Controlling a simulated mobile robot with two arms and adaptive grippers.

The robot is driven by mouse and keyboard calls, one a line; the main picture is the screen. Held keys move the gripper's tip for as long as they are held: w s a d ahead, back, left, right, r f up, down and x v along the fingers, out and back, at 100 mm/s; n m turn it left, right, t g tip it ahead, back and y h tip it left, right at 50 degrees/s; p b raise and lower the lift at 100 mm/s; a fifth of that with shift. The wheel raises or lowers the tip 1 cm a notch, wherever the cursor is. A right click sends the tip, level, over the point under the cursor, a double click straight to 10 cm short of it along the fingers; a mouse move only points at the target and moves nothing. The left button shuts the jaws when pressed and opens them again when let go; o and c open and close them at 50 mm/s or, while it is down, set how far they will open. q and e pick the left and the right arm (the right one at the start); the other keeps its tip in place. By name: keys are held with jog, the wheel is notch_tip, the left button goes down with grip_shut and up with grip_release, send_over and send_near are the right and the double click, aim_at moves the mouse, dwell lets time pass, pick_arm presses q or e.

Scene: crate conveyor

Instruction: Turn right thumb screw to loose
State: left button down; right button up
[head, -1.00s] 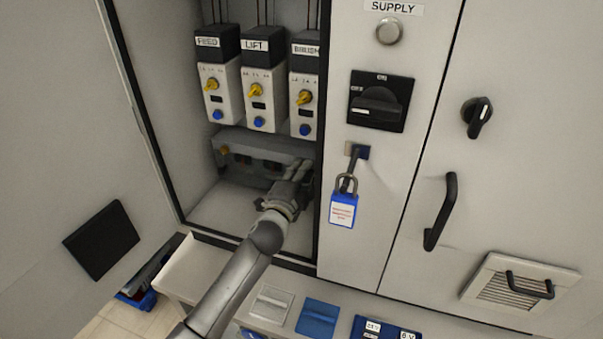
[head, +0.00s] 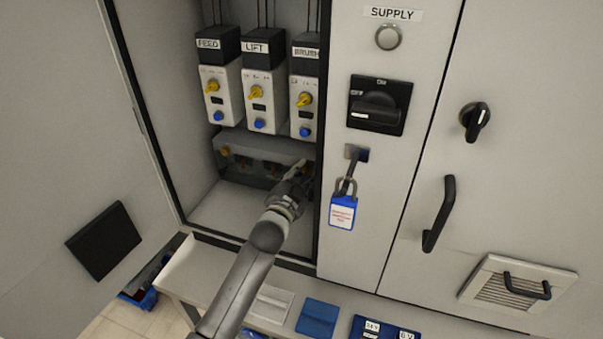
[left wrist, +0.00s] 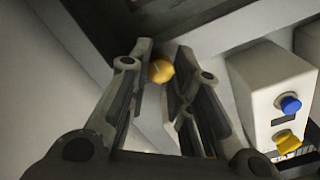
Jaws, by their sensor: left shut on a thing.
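The right thumb screw is a small brass-yellow knob (left wrist: 161,71) between the fingertips of my left gripper in the left wrist view. My left gripper (head: 301,170) is shut on it at the right end of the grey terminal box (head: 240,147), low in the open cabinet. In the head view the fingers mostly hide this screw. The left thumb screw (head: 225,151) shows at the box's left end, with nothing touching it. My right gripper is in neither view.
Units labelled FEED, LIFT and BRUSH (head: 303,116) hang just above the box, with yellow knobs and blue buttons. The cabinet's right wall is close beside my gripper. A blue padlock tag (head: 342,212) hangs on the panel to the right. The cabinet floor (head: 220,205) is clear at left.

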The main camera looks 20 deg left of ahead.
pick_arm(q)
jog(key=shift+f, duration=0.1)
dwell(0.4)
jog(key=c, duration=1.3)
grip_release()
jog(key=s, duration=1.2)
jog(key=shift+a, duration=0.25)
